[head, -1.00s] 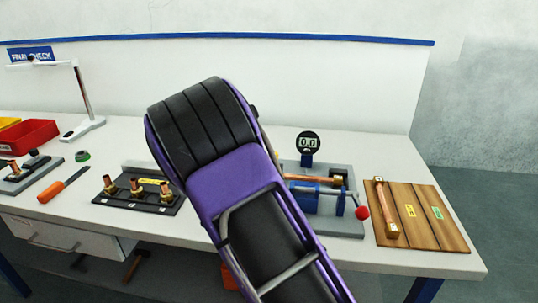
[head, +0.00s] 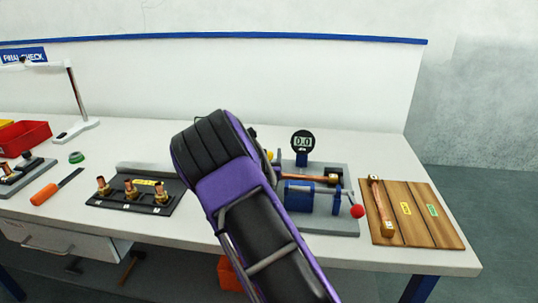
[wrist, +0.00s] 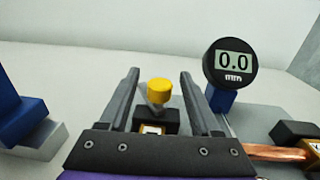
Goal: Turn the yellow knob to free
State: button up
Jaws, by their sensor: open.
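The yellow knob (wrist: 160,90) shows in the wrist view, a short round cap on a grey stem above a black block (wrist: 156,122) with a small framed window. My gripper (wrist: 160,76) is open, one finger on each side of the knob in the picture. A gap shows between the knob and each finger; whether the fingertips reach its depth I cannot tell. In the head view my purple and black arm covers the gripper and the left part of the grey fixture (head: 335,224).
A round gauge reading 0.0 (head: 303,142) stands on the fixture, close right of my fingers in the wrist view (wrist: 232,62). A copper pipe, blue clamp and red ball handle (head: 357,211) lie to the right. A wooden board (head: 410,228) is further right.

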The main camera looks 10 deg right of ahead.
grip_shut()
dwell(0.3)
jog(key=shift+m+h, duration=0.4)
jog(key=shift+h, duration=0.2)
jog(key=m+g+h, duration=0.1)
jog(key=m+h, duration=0.1)
jog(key=h, duration=0.1)
jog(key=shift+a+g, duration=0.1)
jog(key=shift+g, duration=0.3)
jog(key=shift+m+g+h+p, duration=0.45)
jog(key=shift+m+g+h, duration=1.1)
jog(key=shift+h, duration=0.55)
jog(key=shift+m, duration=0.25)
grip_release()
